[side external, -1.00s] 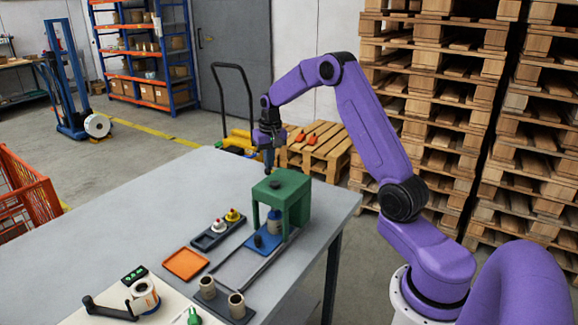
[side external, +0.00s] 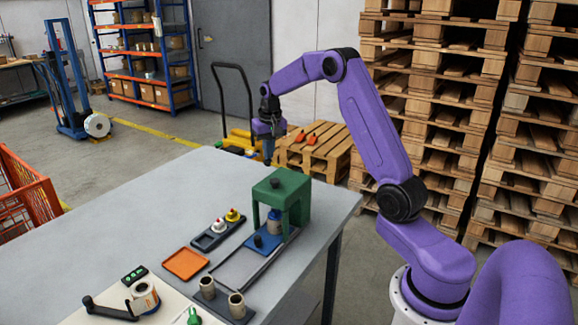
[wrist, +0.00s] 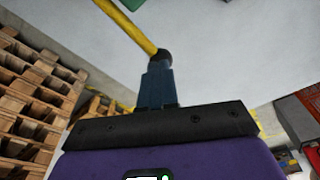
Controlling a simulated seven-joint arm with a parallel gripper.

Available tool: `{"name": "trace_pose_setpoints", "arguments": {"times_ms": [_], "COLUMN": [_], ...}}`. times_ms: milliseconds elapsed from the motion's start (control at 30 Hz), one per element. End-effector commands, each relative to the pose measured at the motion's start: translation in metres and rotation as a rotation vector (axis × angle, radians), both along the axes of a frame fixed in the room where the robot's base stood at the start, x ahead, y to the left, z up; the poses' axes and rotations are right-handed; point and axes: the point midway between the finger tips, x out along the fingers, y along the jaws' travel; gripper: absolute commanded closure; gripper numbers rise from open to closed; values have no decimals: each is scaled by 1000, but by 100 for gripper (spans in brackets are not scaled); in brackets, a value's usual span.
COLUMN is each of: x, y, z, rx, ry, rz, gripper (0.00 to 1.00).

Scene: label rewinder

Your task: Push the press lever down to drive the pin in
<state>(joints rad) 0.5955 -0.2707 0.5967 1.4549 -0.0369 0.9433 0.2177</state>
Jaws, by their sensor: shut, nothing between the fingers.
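The green press (side external: 284,196) stands on the far right part of the table, with a dark knob on top. A blue-grey part (side external: 274,222) sits under it on a blue base (side external: 264,243); I cannot make out the pin. My gripper (side external: 268,162) is shut and empty, pointing down behind the press and above its top in the side view. In the wrist view, a yellow bar with a dark end, seemingly the press lever (wrist: 128,27), reaches to my fingertips (wrist: 158,66). I cannot tell whether they touch. The lever is not made out in the side view.
A dark tray (side external: 217,234) with small red- and yellow-topped bottles, an orange tray (side external: 185,263) and a holder with two beige cylinders (side external: 222,300) lie in front of the press. Pallets (side external: 440,100) stand behind my arm.

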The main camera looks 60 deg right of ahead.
Motion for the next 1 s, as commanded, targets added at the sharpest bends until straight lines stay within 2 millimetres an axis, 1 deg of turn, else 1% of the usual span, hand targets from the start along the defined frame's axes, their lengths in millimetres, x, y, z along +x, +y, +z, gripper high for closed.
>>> {"name": "trace_pose_setpoints", "arguments": {"times_ms": [200,467,1000], "x": [0,0,0], "y": [0,0,0], "z": [13,20,65], "rx": [0,0,0], "ry": [-1,-2,-2], "rz": [0,0,-1], "gripper": [100,100,100]}}
